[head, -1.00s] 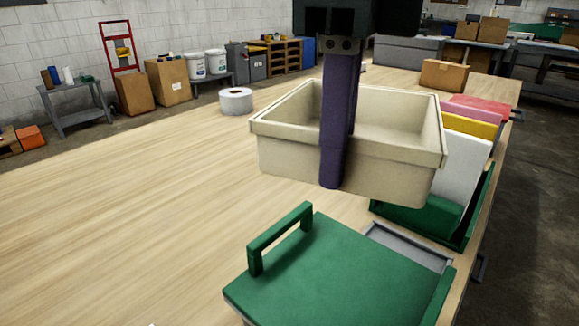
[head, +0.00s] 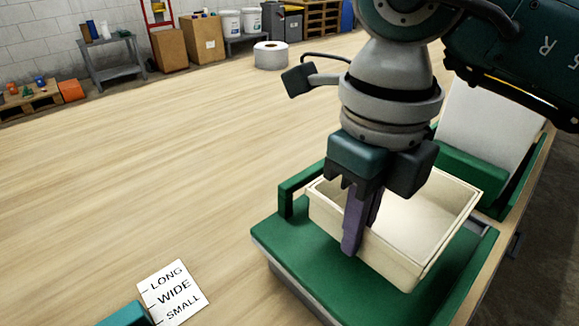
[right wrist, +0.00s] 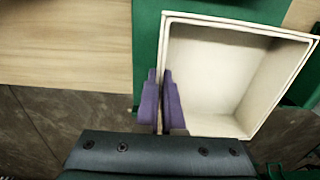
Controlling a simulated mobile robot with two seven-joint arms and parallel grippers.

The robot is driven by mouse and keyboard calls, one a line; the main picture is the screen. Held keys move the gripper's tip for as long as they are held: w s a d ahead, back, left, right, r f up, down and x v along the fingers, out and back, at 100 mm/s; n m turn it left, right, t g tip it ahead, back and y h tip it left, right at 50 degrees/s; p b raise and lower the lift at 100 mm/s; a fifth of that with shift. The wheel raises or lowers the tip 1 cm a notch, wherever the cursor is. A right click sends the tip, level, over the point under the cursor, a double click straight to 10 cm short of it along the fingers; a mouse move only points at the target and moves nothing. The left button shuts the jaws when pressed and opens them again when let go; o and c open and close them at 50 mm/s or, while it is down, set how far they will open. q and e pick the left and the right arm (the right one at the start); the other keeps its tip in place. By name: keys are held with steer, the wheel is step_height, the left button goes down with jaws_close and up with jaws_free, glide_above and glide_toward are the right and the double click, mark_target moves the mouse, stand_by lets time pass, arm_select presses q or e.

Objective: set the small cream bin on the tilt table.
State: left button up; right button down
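The small cream bin (head: 440,215) is upright over the green top of the tilt table (head: 300,262), and its underside looks at or very near that top. I cannot tell whether it bears fully on it. My right gripper (head: 362,222) points down at the bin's near left wall, one purple finger outside and one inside, closed on the wall. In the right wrist view the fingers (right wrist: 160,100) straddle the left wall of the bin (right wrist: 210,75). The bin's far rim is partly hidden by my right arm.
A green rack with a white panel (head: 485,125) stands just beyond the bin. A card reading LONG, WIDE, SMALL (head: 172,292) lies at the front left. A white roll (head: 270,56) stands at the back. The wooden bench's left and middle are clear.

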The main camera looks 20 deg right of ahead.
steer(key=shift+f, duration=2.15)
steer(key=shift+f+b, duration=0.15)
steer(key=shift+b, duration=0.2)
steer(key=c, duration=1)
jaws_free()
steer(key=shift+c, duration=0.2)
step_height(320, 180, up, 12)
steer(key=shift+r+p, duration=0.2)
steer(key=shift+p, duration=0.25)
